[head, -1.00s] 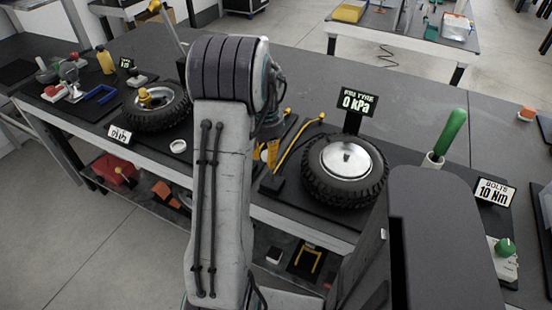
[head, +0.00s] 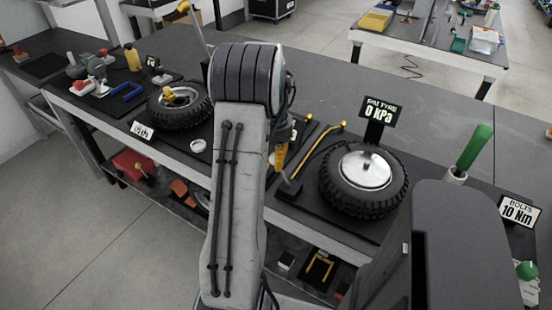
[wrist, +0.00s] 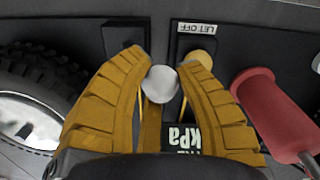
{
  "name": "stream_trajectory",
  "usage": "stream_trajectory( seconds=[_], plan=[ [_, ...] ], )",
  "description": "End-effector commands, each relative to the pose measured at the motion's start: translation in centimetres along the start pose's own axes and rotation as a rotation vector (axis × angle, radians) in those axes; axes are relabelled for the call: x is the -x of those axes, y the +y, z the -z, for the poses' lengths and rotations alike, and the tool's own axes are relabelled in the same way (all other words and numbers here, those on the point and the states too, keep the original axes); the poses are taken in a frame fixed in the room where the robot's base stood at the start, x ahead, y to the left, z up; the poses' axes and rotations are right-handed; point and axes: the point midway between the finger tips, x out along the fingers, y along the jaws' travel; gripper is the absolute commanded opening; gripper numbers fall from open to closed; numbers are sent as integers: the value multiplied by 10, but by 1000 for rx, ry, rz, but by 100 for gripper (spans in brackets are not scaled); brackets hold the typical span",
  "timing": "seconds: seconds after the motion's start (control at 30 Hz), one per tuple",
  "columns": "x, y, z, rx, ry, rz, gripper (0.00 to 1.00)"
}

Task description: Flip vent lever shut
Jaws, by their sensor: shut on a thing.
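In the wrist view, my gripper (wrist: 164,72) has its two yellow ribbed fingers closed around a pale grey round knob (wrist: 160,85). Whether this knob belongs to the vent lever cannot be told, as its lower part is hidden. A yellow round end (wrist: 200,57) shows behind the right fingertip, beside a "LET OFF" label (wrist: 200,27). A sign with "kPa" (wrist: 188,137) shows upside down below the knob, between the fingers. In the head view, my arm hides most of the gripper; yellow parts show just right of it.
A red cylindrical handle (wrist: 260,98) lies close to the right finger, and a tyre (wrist: 30,95) is at the left. In the head view, the bench holds a tyre with a silver hub (head: 365,180), a 0 kPa sign (head: 380,112), a yellow bent bar (head: 318,150) and a green handle (head: 474,146).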

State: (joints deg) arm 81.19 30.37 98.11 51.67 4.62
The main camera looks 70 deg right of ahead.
Motion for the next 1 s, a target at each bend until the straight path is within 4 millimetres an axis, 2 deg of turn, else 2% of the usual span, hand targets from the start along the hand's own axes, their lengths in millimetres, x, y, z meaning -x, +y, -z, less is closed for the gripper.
stream_trajectory(
  seconds=[0.2,0.23,0.5,0.8,1.0],
  plan=[
    [2,-2,3,4,12,1,0],
    [2,-2,3,4,12,1,33],
    [1,-1,2,2,6,0,57],
    [2,-1,1,1,4,0,59],
    [20,-1,1,1,6,1,59]
  ],
)
